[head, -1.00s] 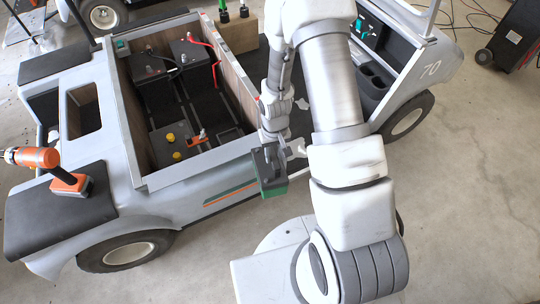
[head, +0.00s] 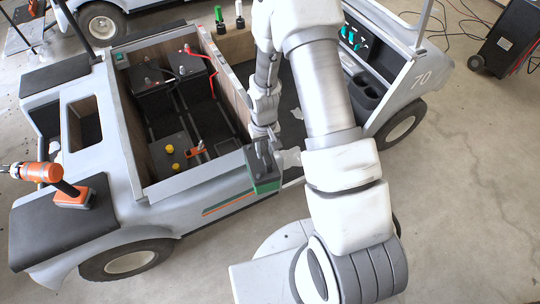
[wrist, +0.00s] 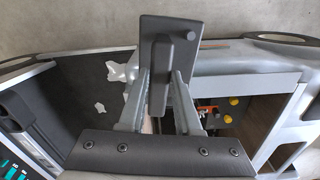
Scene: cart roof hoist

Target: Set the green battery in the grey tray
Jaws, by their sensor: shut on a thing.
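The green battery (head: 265,183), a block with a dark top and green lower body, hangs from my gripper (head: 270,138) outside the cart's near side wall. My gripper is shut on the raised handle on its top; in the wrist view the battery's dark top (wrist: 151,28) fills the space at and beyond the fingers. The battery stands roughly upright, apart from the cart floor. A small grey-rimmed bay (head: 227,147), possibly the grey tray, shows inside the cart's open compartment, just left of the battery, partly hidden by the wall.
The cart's side wall (head: 200,180) rises between battery and compartment. Inside are black batteries (head: 148,79), a red cable (head: 203,60), a grey box with yellow caps (head: 169,153) and an orange piece (head: 197,149).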

